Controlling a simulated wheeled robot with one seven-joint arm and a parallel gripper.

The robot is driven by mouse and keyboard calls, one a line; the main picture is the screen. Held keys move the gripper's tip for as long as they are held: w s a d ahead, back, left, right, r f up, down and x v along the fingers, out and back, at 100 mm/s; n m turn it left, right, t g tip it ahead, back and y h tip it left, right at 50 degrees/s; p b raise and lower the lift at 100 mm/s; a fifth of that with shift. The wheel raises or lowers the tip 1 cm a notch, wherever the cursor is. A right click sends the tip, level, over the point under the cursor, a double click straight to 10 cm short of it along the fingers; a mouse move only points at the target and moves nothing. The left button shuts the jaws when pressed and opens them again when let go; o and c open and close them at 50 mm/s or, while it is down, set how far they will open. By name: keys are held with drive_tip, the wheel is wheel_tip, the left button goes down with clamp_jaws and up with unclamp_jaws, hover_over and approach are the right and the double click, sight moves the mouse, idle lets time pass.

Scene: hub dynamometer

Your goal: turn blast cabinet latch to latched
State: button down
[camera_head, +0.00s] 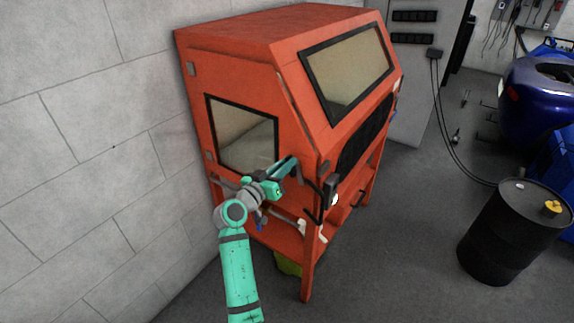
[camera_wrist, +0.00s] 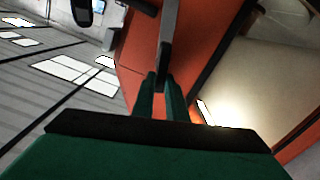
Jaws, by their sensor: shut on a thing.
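The blast cabinet (camera_head: 290,120) is orange, with a window in its left side and a sloped window at the front. My gripper (camera_head: 284,168) is at the edge of the side window, near the cabinet's front corner. In the wrist view my gripper (camera_wrist: 161,80) is shut on a dark grey bar, the latch (camera_wrist: 168,38), which runs up and away from the fingertips along the orange panel. The fingers hide the latch's near end. In the head view the latch is too small and covered to tell its angle clearly.
A block wall (camera_head: 90,140) stands left of the cabinet. A black drum (camera_head: 500,240) and a blue vehicle (camera_head: 540,95) stand at the right. A grey cabinet (camera_head: 412,75) is behind. The floor (camera_head: 400,240) between cabinet and drum is clear.

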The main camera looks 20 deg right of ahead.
drive_tip(key=shift+w+a+f+n, duration=0.15)
drive_tip(key=shift+f+n, duration=0.3)
drive_tip(key=shift+n, duration=2)
drive_tip(key=shift+w+d+f+n, duration=0.1)
drive_tip(key=shift+f+n, duration=0.3)
drive_tip(key=shift+n, duration=2)
drive_tip(key=shift+w+a+f+n, duration=0.15)
drive_tip(key=shift+f+n, duration=0.3)
drive_tip(key=shift+n, duration=2)
drive_tip(key=shift+d, duration=0.1)
drive_tip(key=c, duration=1.8)
unclamp_jaws()
drive_tip(key=shift+o, duration=0.2)
drive_tip(key=shift+r, duration=0.15)
drive_tip(key=shift+a, duration=0.2)
drive_tip(key=v, duration=1)
drive_tip(key=shift+s+a, duration=0.2)
drive_tip(key=shift+a, duration=0.1)
